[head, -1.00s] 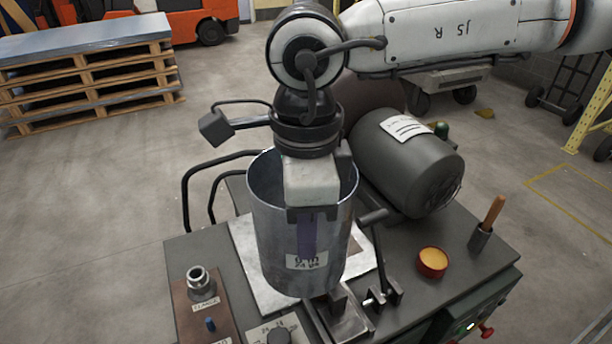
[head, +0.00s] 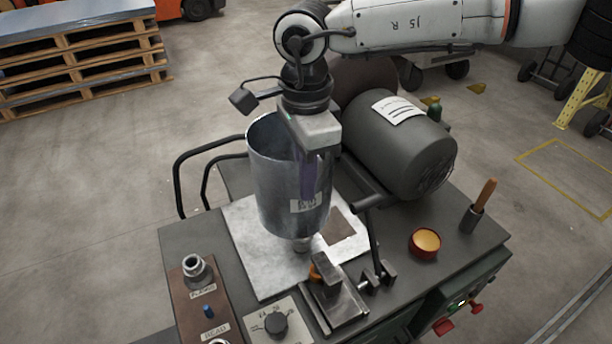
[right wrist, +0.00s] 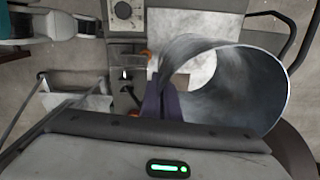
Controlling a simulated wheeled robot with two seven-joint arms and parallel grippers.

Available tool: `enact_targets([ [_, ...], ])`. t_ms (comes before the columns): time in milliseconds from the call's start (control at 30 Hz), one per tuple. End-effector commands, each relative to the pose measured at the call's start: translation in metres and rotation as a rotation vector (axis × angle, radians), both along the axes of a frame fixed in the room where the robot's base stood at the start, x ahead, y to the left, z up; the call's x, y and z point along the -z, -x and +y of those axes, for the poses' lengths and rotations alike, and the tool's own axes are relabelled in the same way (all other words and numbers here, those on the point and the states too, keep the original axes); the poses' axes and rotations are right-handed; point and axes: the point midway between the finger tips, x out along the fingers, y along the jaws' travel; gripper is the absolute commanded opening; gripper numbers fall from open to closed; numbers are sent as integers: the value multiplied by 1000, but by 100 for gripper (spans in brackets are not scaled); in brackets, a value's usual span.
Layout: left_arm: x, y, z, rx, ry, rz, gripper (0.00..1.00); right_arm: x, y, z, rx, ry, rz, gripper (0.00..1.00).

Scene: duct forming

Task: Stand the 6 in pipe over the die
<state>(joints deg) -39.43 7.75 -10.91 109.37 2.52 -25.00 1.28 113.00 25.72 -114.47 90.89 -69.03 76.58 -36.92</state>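The 6 in pipe (head: 270,185) is a grey metal cylinder, upright, with a white label low on its near side. It also shows in the right wrist view (right wrist: 245,90), where I look into its open end. My right gripper (head: 312,180) is shut on the pipe's near wall, its purple fingers reaching down along it. A small round metal post (head: 302,244), which looks like the die, shows just below the pipe's lower edge; the rest is hidden behind the pipe. The pipe appears held above the bench. My left gripper is not recognisable in either view.
A pale plate (head: 245,255) lies on the dark bench. A clamp (head: 335,295) stands in front, a brown board (head: 190,315) with fittings at left, and a dial (head: 275,323) between them. A dark motor (head: 400,145), a yellow-topped tin (head: 425,242) and a wooden-handled tool (head: 483,200) stand at right.

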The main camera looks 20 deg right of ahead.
Motion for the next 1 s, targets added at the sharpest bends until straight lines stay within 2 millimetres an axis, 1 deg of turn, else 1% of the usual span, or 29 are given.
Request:
enact_targets([
  [200, 17, 0, 0, 0, 0, -1, 31, 23, 0, 1, 0, -2, -2, 0],
  [700, 54, -1, 0, 1, 0, -1, 31, 70, 0, 0, 1, -1, -3, 0],
  [833, 60, -1, -1, 4, -3, 1, 31, 81, 0, 1, 1, -2, -2, 0],
  [1000, 60, -4, -4, 10, -1, -7, 31, 87, -1, 1, 1, -2, -4, 0],
])
